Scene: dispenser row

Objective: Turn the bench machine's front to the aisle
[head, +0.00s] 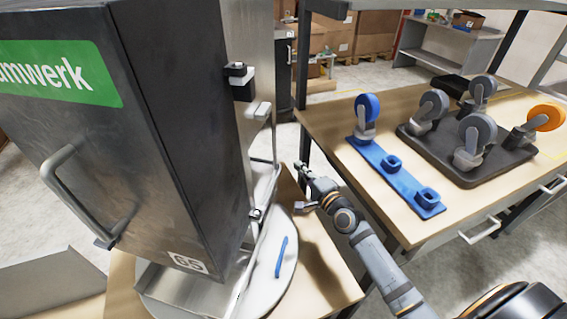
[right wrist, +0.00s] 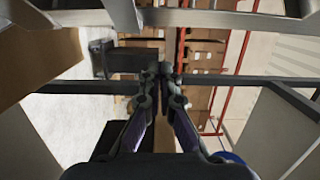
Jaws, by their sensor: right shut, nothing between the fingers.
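The bench machine (head: 150,150) is a tall dark grey box with a green label, a bar handle on one face and the number 65. A bare steel face (head: 248,30) with small fittings is on its right side. It stands on a round pale turntable (head: 288,262) with a blue stroke on it. My right gripper (head: 303,180) is shut and empty, just right of the machine and above the turntable's far right edge. In the right wrist view its fingertips (right wrist: 158,72) are together with nothing between them. My left gripper is not in view.
A wooden bench (head: 325,285) lies under the turntable. To the right, a table (head: 395,215) carries a blue caster strip (head: 400,180) and a dark caster board (head: 470,165). Metal shelf posts rise behind my right arm. Cartons (head: 375,35) stand at the back.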

